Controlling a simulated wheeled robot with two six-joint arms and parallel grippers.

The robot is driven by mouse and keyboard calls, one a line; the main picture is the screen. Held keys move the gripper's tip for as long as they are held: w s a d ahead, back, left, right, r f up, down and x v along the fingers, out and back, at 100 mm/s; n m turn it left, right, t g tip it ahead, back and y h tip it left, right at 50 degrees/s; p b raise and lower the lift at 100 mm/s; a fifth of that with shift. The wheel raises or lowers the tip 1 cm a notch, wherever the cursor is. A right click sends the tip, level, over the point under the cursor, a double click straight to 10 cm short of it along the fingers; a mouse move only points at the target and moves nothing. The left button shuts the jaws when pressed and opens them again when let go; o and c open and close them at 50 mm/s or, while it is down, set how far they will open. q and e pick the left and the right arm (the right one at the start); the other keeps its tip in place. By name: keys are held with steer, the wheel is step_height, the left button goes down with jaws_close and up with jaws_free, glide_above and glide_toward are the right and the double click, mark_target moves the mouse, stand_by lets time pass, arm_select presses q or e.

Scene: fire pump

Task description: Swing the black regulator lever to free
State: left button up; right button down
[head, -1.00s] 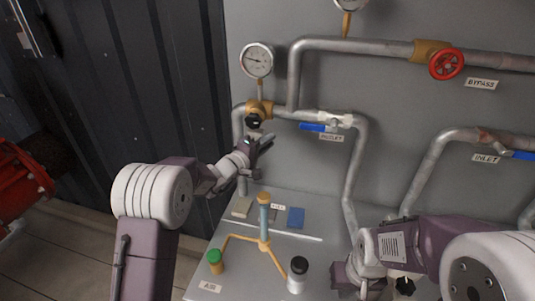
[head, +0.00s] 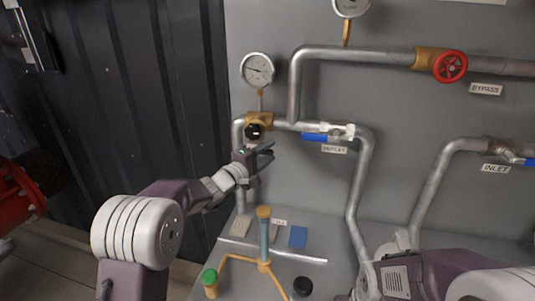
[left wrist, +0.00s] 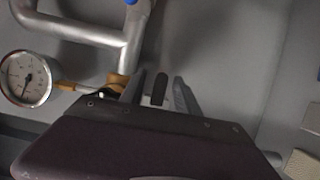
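The black regulator lever (left wrist: 160,88) shows in the left wrist view between the two fingers of my left gripper (left wrist: 158,95), with gaps on both sides. The brass regulator (head: 260,121) sits on the pipe under the left gauge, with a black round part (head: 254,132) on its front. In the head view my left gripper (head: 265,155) is open just below that black part, and it hides whatever is behind it. My right arm (head: 410,275) comes in at the lower right. Its fingers are not visible at the bottom edge.
A pressure gauge (head: 258,69) stands above the regulator. The blue outlet handle (head: 322,138) is to its right, the red bypass wheel (head: 450,66) farther right.

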steer(key=shift+f, duration=0.1)
